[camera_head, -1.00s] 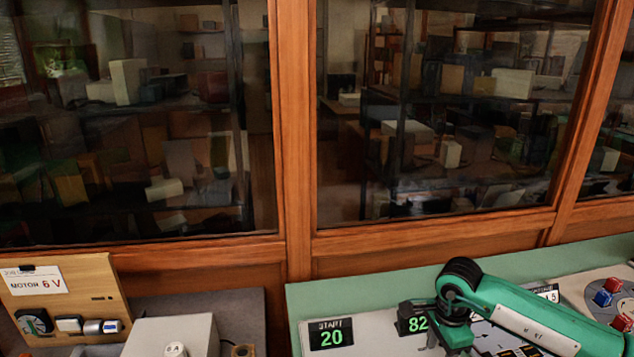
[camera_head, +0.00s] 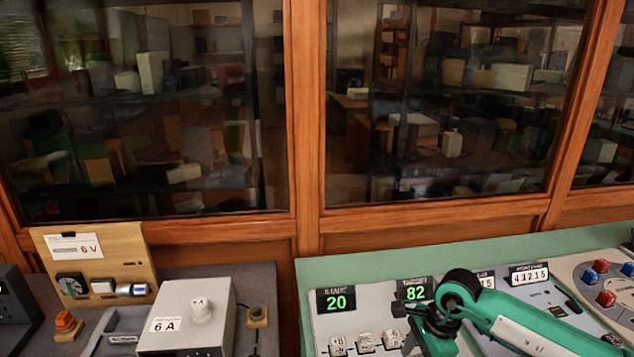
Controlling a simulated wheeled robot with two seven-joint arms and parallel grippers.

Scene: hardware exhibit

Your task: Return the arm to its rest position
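A green arm (camera_head: 535,327) with a black round joint (camera_head: 460,284) and a white lettered strip comes in from the right edge. It appears to be my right arm. Beyond the joint, a dark green part (camera_head: 437,335) points down over the pale panel and is cut off by the bottom edge. No fingertips can be made out there. My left arm and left gripper are not in view.
A green-edged panel (camera_head: 318,268) carries displays reading 20 (camera_head: 336,299) and 82 (camera_head: 414,290), several white cubes and red and blue knobs. At left stand a grey 6 A box (camera_head: 215,310) and a wooden 6 V board (camera_head: 120,250). Glass cabinets close off the back.

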